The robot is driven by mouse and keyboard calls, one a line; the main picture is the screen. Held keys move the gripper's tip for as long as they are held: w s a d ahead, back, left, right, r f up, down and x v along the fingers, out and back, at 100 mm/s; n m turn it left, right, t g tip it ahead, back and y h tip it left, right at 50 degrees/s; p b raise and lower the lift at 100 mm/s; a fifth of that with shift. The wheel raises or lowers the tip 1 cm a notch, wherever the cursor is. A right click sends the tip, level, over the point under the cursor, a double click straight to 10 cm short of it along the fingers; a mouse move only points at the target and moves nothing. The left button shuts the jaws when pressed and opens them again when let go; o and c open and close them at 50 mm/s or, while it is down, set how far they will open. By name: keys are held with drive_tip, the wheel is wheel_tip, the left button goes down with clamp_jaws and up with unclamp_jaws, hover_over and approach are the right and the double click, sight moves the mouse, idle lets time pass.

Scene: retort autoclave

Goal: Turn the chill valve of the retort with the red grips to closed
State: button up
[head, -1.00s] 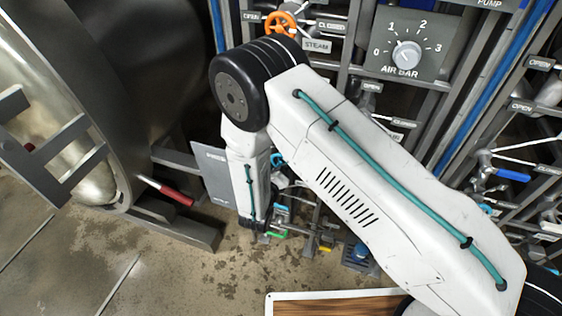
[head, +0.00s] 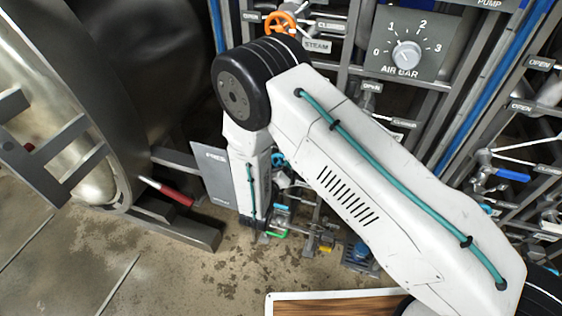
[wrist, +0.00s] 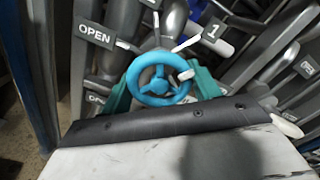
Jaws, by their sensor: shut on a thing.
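In the wrist view a light-blue handwheel (wrist: 159,87) sits between the teal fingers of my gripper (wrist: 163,92). The gripper is shut on the wheel, one finger at each side. A white pointer and an OPEN plate (wrist: 94,33) are just behind it. A plate marked 1 (wrist: 212,33) is at its upper right. In the head view my arm's lower links hide most of the gripper and wheel. A red grip (head: 177,192) shows on the retort (head: 95,90) at the left. I cannot read a chill label on the wheel.
An orange handwheel (head: 281,24) is by the STEAM plate (head: 317,46). The AIR BAR dial (head: 407,54) is at the upper middle. Pipes and a blue-handled valve (head: 513,174) crowd the right. Bare floor (head: 70,265) lies at the lower left.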

drive_tip(key=m, duration=1)
drive_tip(key=shift+m, duration=0.3)
idle(0.4)
drive_tip(key=o, duration=1)
drive_tip(key=shift+c, duration=0.2)
drive_tip(key=v, duration=0.8)
